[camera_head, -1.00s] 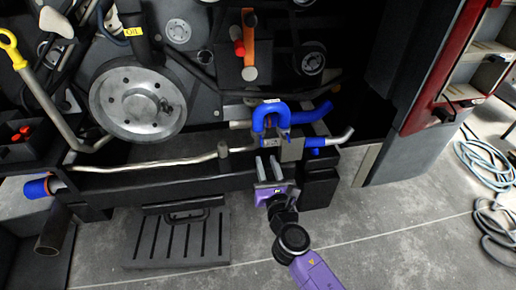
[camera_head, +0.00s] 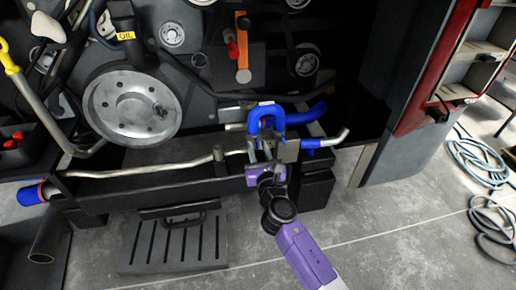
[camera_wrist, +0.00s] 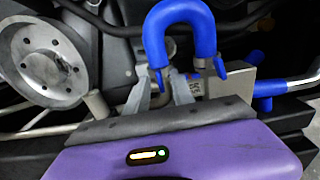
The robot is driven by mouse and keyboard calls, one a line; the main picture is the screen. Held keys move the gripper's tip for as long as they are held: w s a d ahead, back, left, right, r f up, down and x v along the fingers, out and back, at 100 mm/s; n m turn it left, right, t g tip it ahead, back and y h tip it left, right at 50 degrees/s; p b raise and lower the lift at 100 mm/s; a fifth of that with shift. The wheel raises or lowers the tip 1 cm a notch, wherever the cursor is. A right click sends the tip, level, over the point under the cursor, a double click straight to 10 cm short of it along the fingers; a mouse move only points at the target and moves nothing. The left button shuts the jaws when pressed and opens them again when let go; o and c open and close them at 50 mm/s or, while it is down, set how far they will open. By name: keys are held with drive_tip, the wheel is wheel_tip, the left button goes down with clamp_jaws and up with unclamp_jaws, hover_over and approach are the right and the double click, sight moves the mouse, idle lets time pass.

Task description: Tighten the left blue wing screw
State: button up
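A blue U-shaped hose (camera_head: 266,106) stands upright at the front of the machine; it also shows in the wrist view (camera_wrist: 180,10). At its right end in the wrist view is a small blue wing screw (camera_wrist: 220,67). At its left end a small bit of blue (camera_wrist: 165,73) shows, likely the left wing screw, partly hidden by my fingers. My gripper (camera_wrist: 158,78) is open, its grey fingers apart on either side of the hose's left end. In the head view my gripper (camera_head: 267,147) is just below the hose. I cannot tell whether the fingers touch anything.
A grey block (camera_wrist: 234,82) with a blue-sleeved pipe (camera_head: 312,143) is right of the hose. A long metal pipe (camera_head: 150,168) runs left. A large metal pulley (camera_head: 132,103) is up left. A dark frame beam (camera_head: 130,187) lies below. Open floor (camera_head: 400,235) is at front right.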

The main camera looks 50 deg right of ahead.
clamp_jaws()
drive_tip(key=shift+m, duration=0.3)
drive_tip(key=m+b, duration=0.1)
drive_tip(key=m, duration=0.2)
drive_tip(key=shift+f+m, duration=0.1)
drive_tip(key=shift+m, duration=0.2)
drive_tip(key=shift+f+m+b, duration=0.2)
drive_tip(key=shift+m+b, duration=3.65)
drive_tip(key=shift+m, duration=3.55)
drive_tip(key=shift+f+m+b, duration=0.15)
drive_tip(key=shift+m+b, duration=3.65)
drive_tip(key=shift+m, duration=3.6)
